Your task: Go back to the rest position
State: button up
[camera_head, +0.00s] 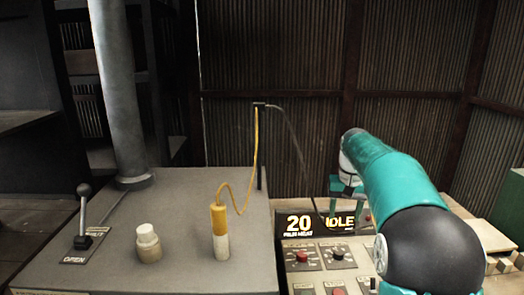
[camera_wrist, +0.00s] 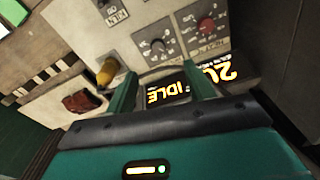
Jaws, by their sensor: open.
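My gripper (camera_head: 345,208) hangs from my teal arm over the control panel (camera_head: 320,260), in front of the lit display (camera_head: 312,223) reading "20" and "IDLE". In the wrist view the two green fingers of my gripper (camera_wrist: 160,78) stand apart with nothing held between them. The display (camera_wrist: 165,92) and knobs show beyond them. My arm hides the right part of the panel in the head view.
A grey cabinet (camera_head: 190,255) at left carries a lever (camera_head: 83,215) marked "OPEN", a white knob (camera_head: 148,242), a yellow-and-white handle (camera_head: 220,232) on a cord, and a thin post (camera_head: 260,150). A grey pipe (camera_head: 118,90) rises behind. Corrugated walls close the back.

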jog(key=s+a+r+t, duration=0.1)
jog(key=s+a+r, duration=0.35)
jog(key=s, duration=0.35)
jog(key=s+a+f+n+t, duration=0.1)
jog(key=s+a+f+t, duration=0.1)
jog(key=s, duration=1)
jog(key=s+a+f+n+t, duration=0.1)
jog(key=s+a+f+t, duration=0.1)
jog(key=s, duration=1.1)
jog(key=shift+s+a+f, duration=0.2)
jog(key=shift+a+f, duration=0.35)
jog(key=shift+a, duration=0.4)
